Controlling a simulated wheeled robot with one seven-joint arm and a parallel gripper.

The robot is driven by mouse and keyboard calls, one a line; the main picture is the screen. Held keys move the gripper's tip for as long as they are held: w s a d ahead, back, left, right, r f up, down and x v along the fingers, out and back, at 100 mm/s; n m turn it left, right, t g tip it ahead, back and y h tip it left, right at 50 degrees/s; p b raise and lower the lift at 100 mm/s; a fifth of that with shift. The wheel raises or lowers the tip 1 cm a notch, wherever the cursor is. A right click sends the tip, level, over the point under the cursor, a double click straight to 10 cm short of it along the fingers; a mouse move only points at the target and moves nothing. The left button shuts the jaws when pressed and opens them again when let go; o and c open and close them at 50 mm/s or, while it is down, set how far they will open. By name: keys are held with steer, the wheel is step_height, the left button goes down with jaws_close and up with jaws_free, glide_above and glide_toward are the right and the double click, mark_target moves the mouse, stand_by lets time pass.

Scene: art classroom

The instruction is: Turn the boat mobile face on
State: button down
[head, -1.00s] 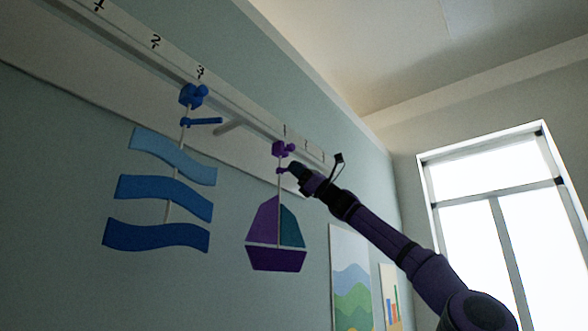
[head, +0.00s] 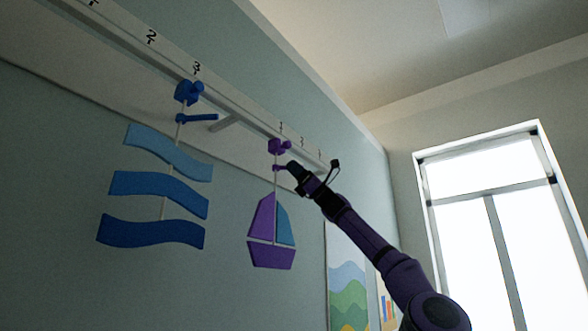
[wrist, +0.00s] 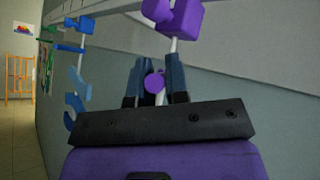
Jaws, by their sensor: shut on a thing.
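The boat mobile (head: 270,257) hangs from a purple block on the rail, with a purple hull and purple and teal sails. In the head view it looks narrowed, turned partly edge-on. My gripper (head: 286,168) is at the small purple side handle on its rod, below the block. In the wrist view my gripper (wrist: 155,80) is shut on the purple handle (wrist: 154,83), whose round end shows between the fingers. The purple block (wrist: 180,17) and white rod show above. The boat's panels are hidden in the wrist view.
A blue wave mobile (head: 160,190) with its own blue handle hangs to the left on the same rail (head: 240,125). The rail carries number marks. Pictures (head: 347,285) hang on the wall at right. A bright window (head: 485,215) is further right.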

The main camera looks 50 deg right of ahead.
steer(key=c, duration=1.1)
jaws_free()
steer(key=v, duration=1)
steer(key=shift+s+d+f, duration=0.15)
steer(key=shift+d+f, duration=0.1)
